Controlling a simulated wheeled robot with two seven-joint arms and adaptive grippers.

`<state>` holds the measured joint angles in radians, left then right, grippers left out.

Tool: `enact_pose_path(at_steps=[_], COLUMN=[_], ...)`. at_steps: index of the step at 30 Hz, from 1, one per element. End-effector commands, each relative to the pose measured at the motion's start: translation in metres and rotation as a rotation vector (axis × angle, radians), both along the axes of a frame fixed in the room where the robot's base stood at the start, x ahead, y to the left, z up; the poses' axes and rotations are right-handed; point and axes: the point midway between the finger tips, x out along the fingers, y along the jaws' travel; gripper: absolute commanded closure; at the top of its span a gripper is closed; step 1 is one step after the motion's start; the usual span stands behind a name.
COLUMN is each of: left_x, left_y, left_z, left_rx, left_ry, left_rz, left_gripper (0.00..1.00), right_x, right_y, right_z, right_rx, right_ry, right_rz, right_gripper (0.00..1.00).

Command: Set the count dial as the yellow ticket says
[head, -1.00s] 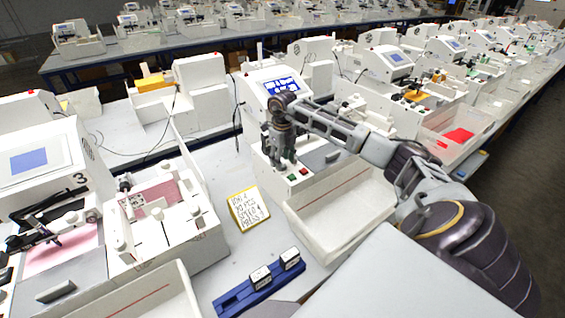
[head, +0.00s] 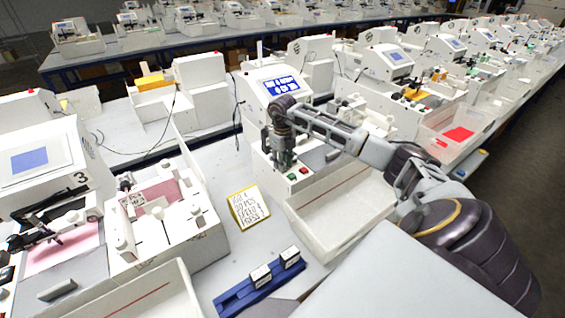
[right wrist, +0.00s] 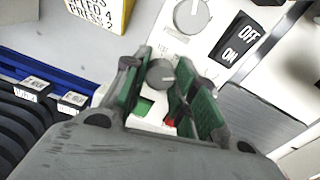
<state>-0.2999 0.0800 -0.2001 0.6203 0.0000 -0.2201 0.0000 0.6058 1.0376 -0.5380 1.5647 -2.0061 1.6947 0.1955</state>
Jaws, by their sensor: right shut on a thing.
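The yellow ticket (head: 249,208) stands on the bench left of the machine; part of it shows in the right wrist view (right wrist: 98,12). It has several handwritten lines, including "PCS", "SPEED 4" and a press line; the piece number is too small to read surely. My right gripper (head: 282,158) is at the machine's front panel. In the right wrist view its green-padded fingers (right wrist: 172,95) are shut on a small grey dial (right wrist: 160,73) with a pale pointer mark. Its label is hidden. A larger grey dial (right wrist: 191,15) is beyond it. My left gripper is not in view.
The machine's blue screen (head: 284,84) shows text. An OFF/ON switch (right wrist: 240,38) is right of the dials. Green (right wrist: 144,106) and red (right wrist: 171,120) buttons are close to my fingers. A white tray (head: 340,215) and a blue rack (head: 240,295) with two stamps stand nearby.

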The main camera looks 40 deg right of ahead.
Motion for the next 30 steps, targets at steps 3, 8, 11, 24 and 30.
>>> enact_pose_path(at_steps=[3,8,11,24,30], left_x=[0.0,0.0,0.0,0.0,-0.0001], left_y=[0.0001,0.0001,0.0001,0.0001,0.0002], left_z=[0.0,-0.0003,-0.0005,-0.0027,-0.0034], left_rx=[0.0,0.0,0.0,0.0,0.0], left_ry=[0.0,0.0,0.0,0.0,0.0], left_rz=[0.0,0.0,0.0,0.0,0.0], left_gripper=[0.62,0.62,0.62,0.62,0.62], right_x=[0.0,0.0,0.0,0.0002,0.0], right_y=[-0.0004,-0.0005,-0.0005,-0.0006,-0.0008], right_z=[0.0003,0.0003,0.0003,0.0006,0.0004], right_rx=[-0.001,-0.001,-0.001,-0.001,-0.002], right_ry=[0.0,0.0,0.0,0.0,0.0], right_rz=[-0.003,-0.019,-0.043,-0.272,-0.416], right_gripper=[0.96,0.96,0.96,0.96,0.96])
